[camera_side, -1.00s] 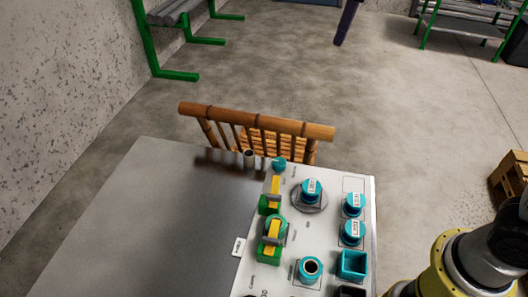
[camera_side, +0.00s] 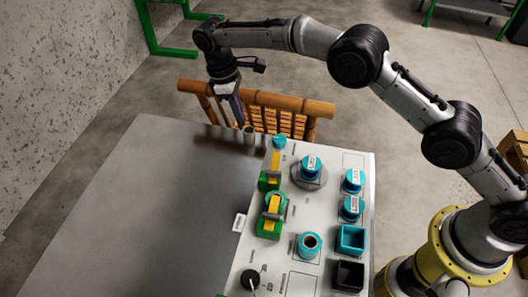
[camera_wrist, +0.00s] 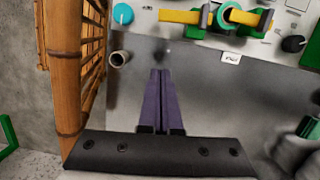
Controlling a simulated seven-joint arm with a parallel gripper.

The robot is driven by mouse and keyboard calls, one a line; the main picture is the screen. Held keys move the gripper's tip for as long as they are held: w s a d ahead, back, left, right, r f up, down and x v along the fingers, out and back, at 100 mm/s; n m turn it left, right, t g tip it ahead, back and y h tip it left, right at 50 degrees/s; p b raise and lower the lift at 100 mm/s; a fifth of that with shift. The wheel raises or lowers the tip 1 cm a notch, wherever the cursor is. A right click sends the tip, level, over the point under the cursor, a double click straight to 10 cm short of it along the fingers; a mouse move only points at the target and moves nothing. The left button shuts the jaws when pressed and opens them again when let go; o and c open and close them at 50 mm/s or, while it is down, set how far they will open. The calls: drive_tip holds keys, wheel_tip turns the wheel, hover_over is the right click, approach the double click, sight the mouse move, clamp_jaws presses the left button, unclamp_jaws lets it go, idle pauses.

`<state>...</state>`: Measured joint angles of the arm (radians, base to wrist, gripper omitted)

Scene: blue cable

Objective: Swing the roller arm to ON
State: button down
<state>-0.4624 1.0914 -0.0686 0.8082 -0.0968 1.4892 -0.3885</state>
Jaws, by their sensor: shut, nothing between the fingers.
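My gripper (camera_side: 240,122) is at the far edge of the grey table, left of the panel and in front of the wooden chair. Its two purple fingers are together and empty, as the wrist view (camera_wrist: 161,74) shows. A short tan cylinder (camera_side: 249,135) stands at the table's far edge, just right of the fingertips; it also shows left of them in the wrist view (camera_wrist: 119,58). A teal knob (camera_side: 279,141) is close to it on the panel. Two yellow bars on green mounts (camera_side: 274,204) lie along the panel's left side. I cannot tell which part is the roller arm.
The white panel (camera_side: 292,238) carries several teal buttons, a teal box (camera_side: 350,239) and a dark rotary knob (camera_side: 250,280). A bamboo chair (camera_side: 300,103) stands close behind the table. The grey tabletop (camera_side: 130,215) left of the panel is clear.

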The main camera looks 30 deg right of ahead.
sight(276, 171)
drive_tip(key=f, duration=0.1)
drive_tip(key=s+a+f, duration=0.1)
drive_tip(key=shift+s+a+f, duration=0.1)
drive_tip(key=shift+s+f, duration=0.05)
drive_tip(key=shift+f, duration=0.2)
drive_tip(key=shift+f, duration=0.1)
drive_tip(key=x, duration=0.9)
drive_tip(key=shift+s+f, duration=0.2)
drive_tip(key=shift+f, duration=0.1)
drive_tip(key=shift+s+d, duration=0.5)
drive_tip(key=shift+d, duration=0.35)
drive_tip(key=shift+s+d, duration=0.75)
drive_tip(key=shift+d, duration=0.1)
